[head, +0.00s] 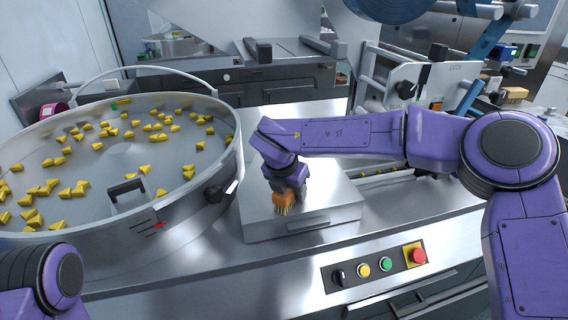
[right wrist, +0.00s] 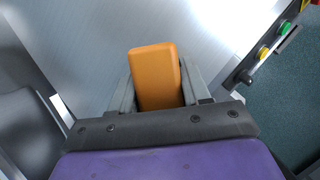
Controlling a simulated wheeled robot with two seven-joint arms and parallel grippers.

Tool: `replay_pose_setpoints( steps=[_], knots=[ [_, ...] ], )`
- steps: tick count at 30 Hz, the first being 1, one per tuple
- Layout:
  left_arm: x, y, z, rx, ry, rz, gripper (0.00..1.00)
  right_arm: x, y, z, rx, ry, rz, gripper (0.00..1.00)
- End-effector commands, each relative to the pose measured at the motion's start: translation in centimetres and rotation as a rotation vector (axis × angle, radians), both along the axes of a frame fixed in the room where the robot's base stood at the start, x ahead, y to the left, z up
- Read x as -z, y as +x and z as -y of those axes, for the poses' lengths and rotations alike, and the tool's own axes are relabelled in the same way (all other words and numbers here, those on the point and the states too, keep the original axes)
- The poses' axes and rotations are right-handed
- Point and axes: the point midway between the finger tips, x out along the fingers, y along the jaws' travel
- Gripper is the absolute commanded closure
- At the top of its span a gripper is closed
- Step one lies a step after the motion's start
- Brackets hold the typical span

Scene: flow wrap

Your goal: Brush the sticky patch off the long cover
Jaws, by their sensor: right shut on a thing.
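My right gripper (head: 284,186) is shut on a brush (head: 283,199) with an orange block and pale bristles pointing down. The brush is over the left part of the long silver cover (head: 335,207), a low metal box with a handle on its front. The bristles look close to the cover's top; I cannot tell whether they touch it. In the right wrist view the orange brush block (right wrist: 155,75) sits between the two grey fingers. I cannot make out the sticky patch. My left gripper is outside the head view; only part of that arm shows at lower left.
A large round metal bowl (head: 143,218) with many yellow pieces stands left of the cover. A control panel with a knob, coloured buttons and a red stop button (head: 417,256) is at the front right. Machine frames and a blue film roll (head: 385,8) stand behind.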

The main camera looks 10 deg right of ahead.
Motion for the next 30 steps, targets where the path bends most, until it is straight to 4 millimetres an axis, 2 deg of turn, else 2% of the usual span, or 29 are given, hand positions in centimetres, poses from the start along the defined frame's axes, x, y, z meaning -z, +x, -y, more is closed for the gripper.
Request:
replay_pose_setpoints(
  steps=[5,8,24,30],
  knots=[
    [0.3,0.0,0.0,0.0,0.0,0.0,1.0,0.0,-0.2,-0.9,0.012,0.001,0.001,0.78],
    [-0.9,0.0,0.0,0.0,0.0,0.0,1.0,-2.2,-0.1,-0.9,0.012,0.004,0.005,0.78],
    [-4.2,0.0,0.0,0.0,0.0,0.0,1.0,-6.9,-0.2,-0.8,0.013,0.002,0.002,0.78],
    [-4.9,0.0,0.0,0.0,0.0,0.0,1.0,-8.1,-0.2,-0.8,0.012,0.002,0.002,0.78]
  ],
)
